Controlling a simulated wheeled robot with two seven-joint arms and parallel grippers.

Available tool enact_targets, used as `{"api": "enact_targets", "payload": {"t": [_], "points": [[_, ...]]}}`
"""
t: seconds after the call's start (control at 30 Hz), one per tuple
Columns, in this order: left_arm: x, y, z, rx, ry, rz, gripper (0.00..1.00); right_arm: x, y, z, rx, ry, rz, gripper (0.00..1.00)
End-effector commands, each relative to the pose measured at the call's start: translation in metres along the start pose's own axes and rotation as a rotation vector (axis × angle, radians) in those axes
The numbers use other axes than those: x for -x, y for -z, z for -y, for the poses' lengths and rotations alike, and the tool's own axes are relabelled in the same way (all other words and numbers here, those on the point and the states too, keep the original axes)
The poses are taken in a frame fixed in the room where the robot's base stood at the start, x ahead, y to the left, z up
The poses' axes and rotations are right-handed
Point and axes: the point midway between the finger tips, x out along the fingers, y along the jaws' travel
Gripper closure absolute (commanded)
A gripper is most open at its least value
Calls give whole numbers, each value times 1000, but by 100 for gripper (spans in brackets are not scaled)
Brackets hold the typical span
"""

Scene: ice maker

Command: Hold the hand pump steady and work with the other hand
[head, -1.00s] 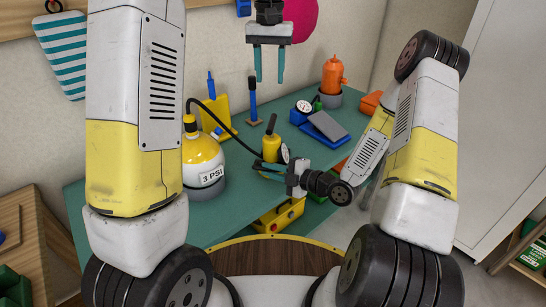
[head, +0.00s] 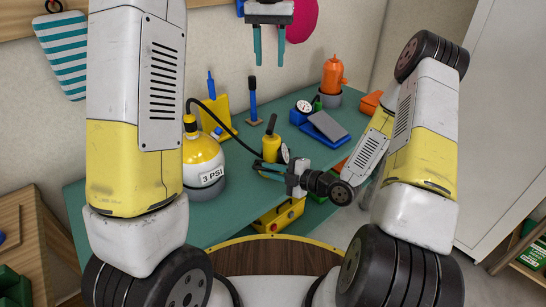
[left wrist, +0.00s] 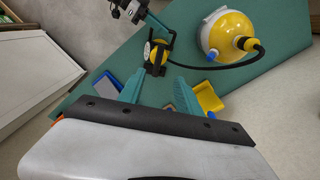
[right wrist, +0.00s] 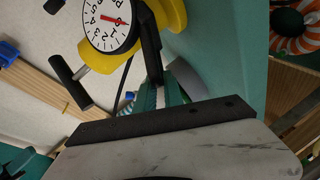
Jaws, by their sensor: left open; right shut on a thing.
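The hand pump (head: 271,148) is a small yellow cylinder with a dark top and a round gauge, standing on the green bench. A black hose links it to the yellow-and-white tank (head: 204,163) labelled 3 PSI. My right gripper (head: 265,170) is shut low at the pump; its right wrist view shows the fingers (right wrist: 160,90) on a black part beside the yellow body. The gauge (right wrist: 110,24) has a red needle. My left gripper (head: 270,62) is open and empty, high above the bench. Its view shows the pump (left wrist: 157,52) between and beyond its fingers.
Behind the pump on the green bench (head: 232,222) are a blue gauge unit (head: 301,112), a grey-topped blue block (head: 327,126) and an orange canister (head: 333,75). A yellow holder (head: 214,112) stands behind the tank. A yellow box (head: 280,215) lies at the front.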

Motion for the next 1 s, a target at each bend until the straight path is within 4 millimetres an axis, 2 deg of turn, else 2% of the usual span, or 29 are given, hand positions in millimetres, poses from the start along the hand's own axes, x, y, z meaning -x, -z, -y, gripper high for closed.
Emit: {"api": "enact_targets", "payload": {"t": [0.07, 0.17, 0.4, 0.5, 0.77, 1.0], "points": [[-3, 0, 0, 0, 0, 1, 62, 0, -1, 0, 0, 1, 2, 100], [-20, 2, 0, 1, 2, 5, 62, 0, -1, 0, -1, 1, 2, 100], [-94, 2, 0, 0, 3, 6, 62, 0, -1, 0, -1, 1, 2, 100], [-113, 0, 0, 0, 1, 4, 62, 0, -1, 0, -1, 1, 2, 100], [-140, -1, 0, 1, 0, 2, 62, 0, -1, 0, -1, 1, 2, 100], [-174, -1, 1, 1, 0, 4, 62, 0, -1, 0, -1, 1, 2, 100]]}}
